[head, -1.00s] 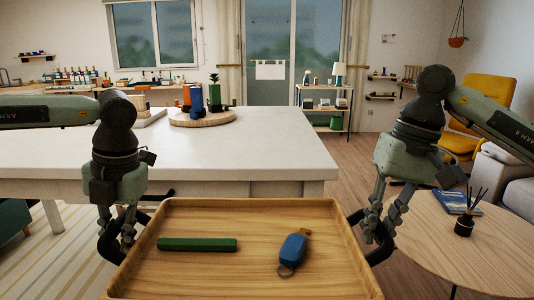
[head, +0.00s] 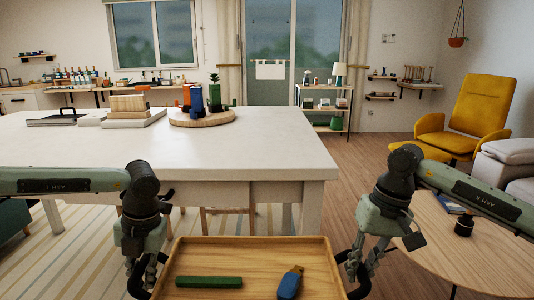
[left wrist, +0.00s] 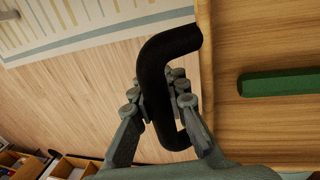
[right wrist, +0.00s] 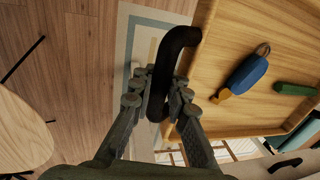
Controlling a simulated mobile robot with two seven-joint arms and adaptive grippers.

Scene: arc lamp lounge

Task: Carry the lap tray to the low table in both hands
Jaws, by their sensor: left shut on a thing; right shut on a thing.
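The wooden lap tray (head: 250,246) is at the bottom of the head view, its near part cut off. My left gripper (head: 143,275) is shut on the tray's black left handle, clear in the left wrist view (left wrist: 160,85). My right gripper (head: 355,265) is shut on the right handle, clear in the right wrist view (right wrist: 172,70). The tray looks about level. The round wooden low table (head: 480,262) is at the right, partly behind my right arm.
A yellow armchair (head: 482,105) and grey sofa (head: 508,160) are at the right. Wooden floor is free between the tables.

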